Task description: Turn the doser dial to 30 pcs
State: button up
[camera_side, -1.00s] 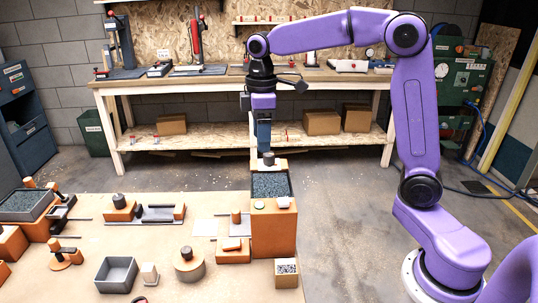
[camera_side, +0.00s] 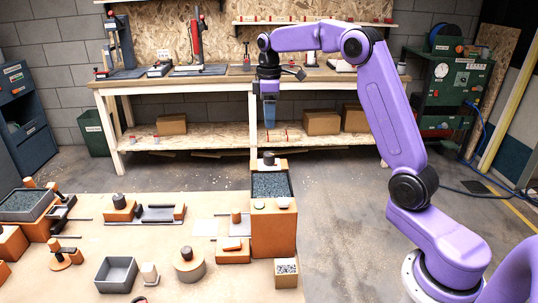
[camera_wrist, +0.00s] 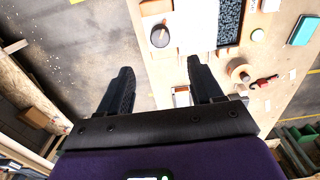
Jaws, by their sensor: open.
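The doser is a tall orange box (camera_side: 273,228) with a tray of grey pellets (camera_side: 271,185) on top. A dark round dial (camera_side: 268,158) stands on an orange base at its back end. The dial shows in the wrist view (camera_wrist: 160,36) with a pale mark on its top. I cannot read any numbers on it. My gripper (camera_side: 270,127) points down, open and empty, above the dial and clear of it. In the wrist view its two fingers (camera_wrist: 159,67) are spread apart, with the dial beyond their tips.
A small pellet-filled box (camera_side: 286,268) stands in front of the doser. A grey bin (camera_side: 117,274) and several orange fixtures stand to the left on the tan table (camera_side: 125,249). A workbench (camera_side: 190,82) stands behind. The floor right of the doser is clear.

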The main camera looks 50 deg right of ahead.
aim_at(269, 153)
notch_tip(269, 153, down, 14)
jog(key=shift+r, duration=0.2)
dwell(0.4)
jog(key=c, duration=1.1)
jog(key=shift+o, duration=0.2)
